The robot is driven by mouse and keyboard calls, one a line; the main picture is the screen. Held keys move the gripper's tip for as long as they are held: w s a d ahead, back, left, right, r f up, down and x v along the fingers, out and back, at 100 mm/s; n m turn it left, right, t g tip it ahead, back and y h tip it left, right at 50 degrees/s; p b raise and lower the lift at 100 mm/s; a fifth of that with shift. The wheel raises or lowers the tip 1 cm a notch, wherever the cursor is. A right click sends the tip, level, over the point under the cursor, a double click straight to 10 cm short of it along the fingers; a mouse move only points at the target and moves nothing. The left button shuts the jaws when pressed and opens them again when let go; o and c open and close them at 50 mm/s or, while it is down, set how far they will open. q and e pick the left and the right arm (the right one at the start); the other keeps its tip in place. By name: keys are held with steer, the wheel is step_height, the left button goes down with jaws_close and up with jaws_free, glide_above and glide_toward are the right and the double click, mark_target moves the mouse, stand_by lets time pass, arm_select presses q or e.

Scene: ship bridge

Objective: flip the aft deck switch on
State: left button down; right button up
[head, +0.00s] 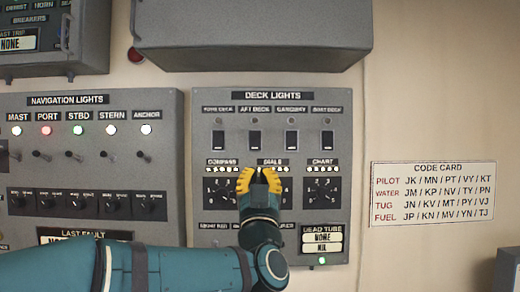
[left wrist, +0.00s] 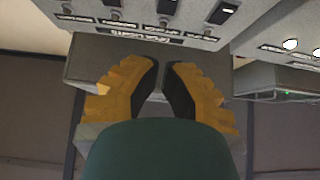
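The aft deck switch (head: 254,141) is a dark rocker, second from the left in the top row of the deck lights panel (head: 340,150). The small lamp above it looks unlit, and it looks set the same way as its neighbours. My left gripper (head: 259,172) is in front of the panel, below the switch and over the dials row, apart from the switch in the picture. Its yellow fingers are drawn nearly together, with only a slim gap and nothing between them, as the left wrist view (left wrist: 161,70) shows. My right gripper is not in view.
Fore deck (head: 218,141), gangway (head: 291,141) and boat deck (head: 327,141) switches flank it. Rotary dials (head: 322,192) lie below. The navigation lights panel (head: 85,130) is at left. A grey box (head: 250,35) juts out above. A code card (head: 433,193) hangs at right.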

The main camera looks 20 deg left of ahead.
arm_select(q)
steer(key=p, duration=0.2)
glide_toward(258, 139)
step_height(258, 139, up, 5)
steer(key=w, duration=0.3)
steer(key=w+a+f, duration=0.1)
steer(key=shift+w+a, duration=0.1)
steer(key=shift+w, duration=0.3)
steer(key=shift+a+f, duration=0.1)
